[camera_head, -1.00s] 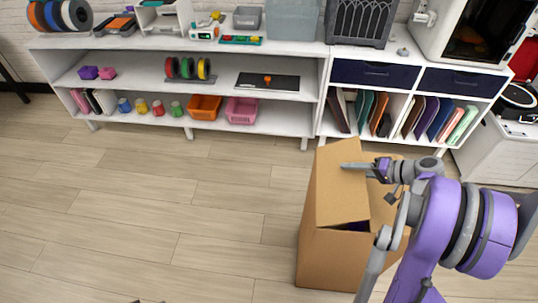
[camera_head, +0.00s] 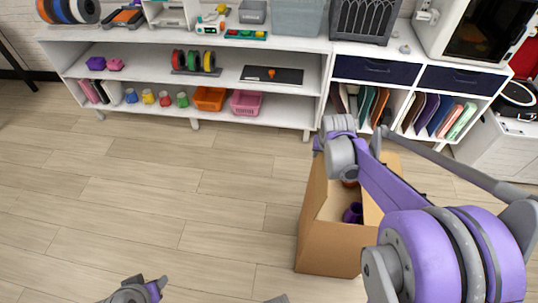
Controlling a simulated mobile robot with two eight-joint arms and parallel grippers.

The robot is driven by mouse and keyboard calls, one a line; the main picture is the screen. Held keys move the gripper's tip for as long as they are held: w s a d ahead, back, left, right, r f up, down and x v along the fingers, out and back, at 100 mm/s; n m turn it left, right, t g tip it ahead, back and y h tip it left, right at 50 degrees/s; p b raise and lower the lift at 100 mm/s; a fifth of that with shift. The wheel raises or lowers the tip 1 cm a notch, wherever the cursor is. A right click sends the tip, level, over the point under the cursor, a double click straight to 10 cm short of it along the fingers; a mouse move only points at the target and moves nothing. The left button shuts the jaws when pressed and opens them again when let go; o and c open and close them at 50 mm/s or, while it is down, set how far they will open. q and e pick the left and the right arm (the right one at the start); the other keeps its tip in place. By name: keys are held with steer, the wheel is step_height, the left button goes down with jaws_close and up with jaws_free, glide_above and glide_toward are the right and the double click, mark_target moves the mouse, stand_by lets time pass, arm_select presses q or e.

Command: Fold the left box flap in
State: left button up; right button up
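The open cardboard box (camera_head: 330,249) stands on the floor right of centre. A tan panel (camera_head: 310,200) rises along its left edge; I cannot tell whether this is the left flap or the box wall. A purple item (camera_head: 352,213) shows inside the opening. My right arm reaches over the box from the right. My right gripper (camera_head: 318,145) is at the box's far left corner, mostly hidden behind its grey wrist, so its fingers and any contact are unclear. My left gripper (camera_head: 150,290) shows only partly at the bottom edge, away from the box.
A white shelf (camera_head: 230,125) with mugs, bins and spools runs along the back wall. A white cabinet (camera_head: 325,95) with folders stands behind the box. The wooden floor (camera_head: 150,210) left of the box is clear.

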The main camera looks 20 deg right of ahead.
steer(key=w+a+f+n+g+h+b, duration=0.2)
steer(key=w+a+f+g+h+b, duration=0.35)
steer(key=a+h+b, duration=0.35)
steer(key=s+p+v, duration=0.1)
steer(key=v, duration=0.7)
steer(key=shift+r+t+p, duration=0.4)
steer(key=shift+t, duration=0.05)
steer(key=shift+w, duration=0.1)
steer(key=shift+c, duration=0.2)
